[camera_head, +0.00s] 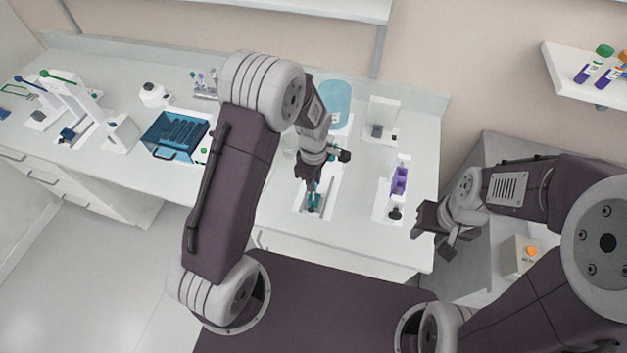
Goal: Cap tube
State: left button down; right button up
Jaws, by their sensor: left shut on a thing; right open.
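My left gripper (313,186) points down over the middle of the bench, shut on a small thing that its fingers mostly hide. Just below its fingertips a small teal holder (314,202) stands on a white base. I cannot tell whether the held thing is a tube or a cap, or whether it touches the holder. A small green piece (203,151), perhaps a cap, lies beside the blue box on the left. My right gripper (424,226) is open and empty near the bench's right edge, apart from everything.
A blue transparent box (174,136) stands left of my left arm. A purple rack (399,181) stands on a white base at the right of the bench (345,245). White devices stand farther left. A wall shelf (590,72) at upper right holds capped tubes.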

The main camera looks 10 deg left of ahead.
pick_arm(q)
jog(key=c, duration=1.3)
grip_release()
notch_tip(320, 180, up, 9)
jog(key=shift+r+b, duration=0.1)
jog(key=shift+b, duration=0.8)
